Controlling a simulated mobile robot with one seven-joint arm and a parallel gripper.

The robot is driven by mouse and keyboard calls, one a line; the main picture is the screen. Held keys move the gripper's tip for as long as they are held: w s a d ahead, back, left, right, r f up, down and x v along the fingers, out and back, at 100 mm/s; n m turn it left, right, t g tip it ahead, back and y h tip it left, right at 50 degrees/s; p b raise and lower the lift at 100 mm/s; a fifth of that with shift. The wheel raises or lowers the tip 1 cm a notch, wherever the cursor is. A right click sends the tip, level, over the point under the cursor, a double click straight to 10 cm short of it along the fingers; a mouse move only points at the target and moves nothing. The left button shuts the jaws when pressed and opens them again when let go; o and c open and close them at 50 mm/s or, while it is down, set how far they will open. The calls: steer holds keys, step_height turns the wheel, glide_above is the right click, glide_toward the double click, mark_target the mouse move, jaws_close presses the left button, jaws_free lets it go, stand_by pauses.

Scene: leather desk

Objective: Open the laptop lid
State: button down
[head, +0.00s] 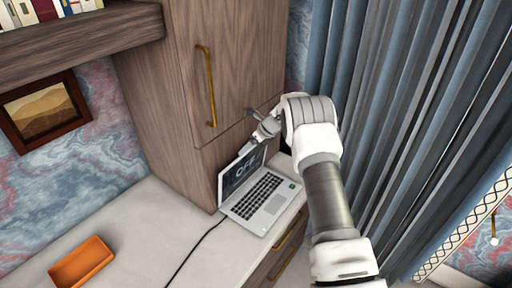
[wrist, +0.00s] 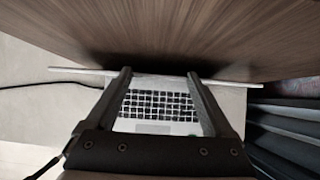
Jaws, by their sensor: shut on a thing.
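The laptop stands open on the desk, its keyboard base (head: 262,203) flat and its lid (head: 238,172) raised close to the wooden cabinet. The lid's screen is lit and shows large letters. My gripper (head: 262,130) is at the top edge of the lid, and my arm comes in from the right. In the wrist view the two fingers of my gripper (wrist: 160,75) reach to the thin lid edge (wrist: 75,70), with the keyboard (wrist: 158,104) visible between them. The gripper is shut on the lid; the exact contact at the fingertips is hard to see.
The tall wooden cabinet (head: 225,70) stands right behind the lid. A black cable (head: 195,245) runs from the laptop's left side. An orange tray (head: 82,262) lies on the pale desk (head: 130,225) at the left. Blue curtains (head: 420,110) hang at the right.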

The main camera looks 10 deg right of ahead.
steer(key=shift+w+a+r+g+h+p, duration=0.25)
steer(key=shift+w+a+g+h+p, duration=0.2)
steer(key=shift+w+a, duration=0.5)
steer(key=shift+d, duration=0.1)
jaws_free()
steer(key=shift+s+f, duration=0.1)
steer(key=shift+d, duration=0.1)
steer(key=shift+s+d+r, duration=0.1)
steer(key=shift+s+r, duration=0.05)
steer(key=shift+r, duration=0.15)
steer(key=b+v, duration=0.3)
steer(key=v, duration=1.3)
steer(key=shift+s+r, duration=0.2)
steer(key=shift+r, duration=0.05)
